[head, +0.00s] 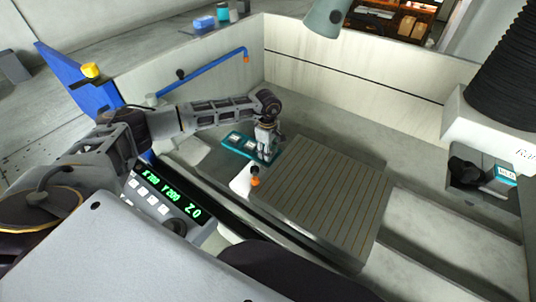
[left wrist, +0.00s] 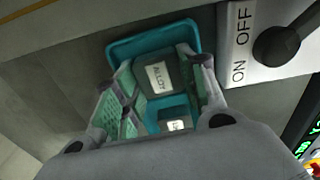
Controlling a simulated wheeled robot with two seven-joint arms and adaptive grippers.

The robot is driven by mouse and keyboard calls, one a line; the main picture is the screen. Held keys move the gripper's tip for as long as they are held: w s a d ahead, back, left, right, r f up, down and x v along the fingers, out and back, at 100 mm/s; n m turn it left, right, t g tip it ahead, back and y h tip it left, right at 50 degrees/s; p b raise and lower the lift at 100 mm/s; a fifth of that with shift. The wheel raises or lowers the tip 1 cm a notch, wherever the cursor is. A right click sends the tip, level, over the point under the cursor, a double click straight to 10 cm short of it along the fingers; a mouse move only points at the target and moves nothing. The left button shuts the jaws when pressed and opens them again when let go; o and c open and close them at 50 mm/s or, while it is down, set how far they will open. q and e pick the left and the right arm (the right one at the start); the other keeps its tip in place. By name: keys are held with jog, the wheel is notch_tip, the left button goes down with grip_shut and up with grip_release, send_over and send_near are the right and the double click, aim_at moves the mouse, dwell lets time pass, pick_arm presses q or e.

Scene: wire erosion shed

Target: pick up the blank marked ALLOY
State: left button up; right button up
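My left gripper (head: 266,152) points down over a small teal tray (head: 232,138) beside the slotted plate in the head view. In the left wrist view the grey blank marked ALLOY (left wrist: 157,76) lies between the two fingertips of the left gripper (left wrist: 158,62). The fingers are close along its two sides; I cannot tell whether they press on it or whether it is off the tray floor. A second labelled blank (left wrist: 175,125) is in the teal tray (left wrist: 118,50), its label partly hidden. My right gripper is not in view.
A white ON/OFF switch plate (left wrist: 240,72) with a dark lever (left wrist: 278,46) is close beside the tray. The slotted plate (head: 325,195) is bare. A readout panel (head: 165,205) stands nearer me, and a blue pipe (head: 205,72) runs along the back left wall.

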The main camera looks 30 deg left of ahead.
pick_arm(q)
jog(key=c, duration=0.4)
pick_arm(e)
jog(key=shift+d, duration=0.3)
pick_arm(q)
jog(key=shift+o, duration=0.2)
jog(key=shift+r, duration=0.1)
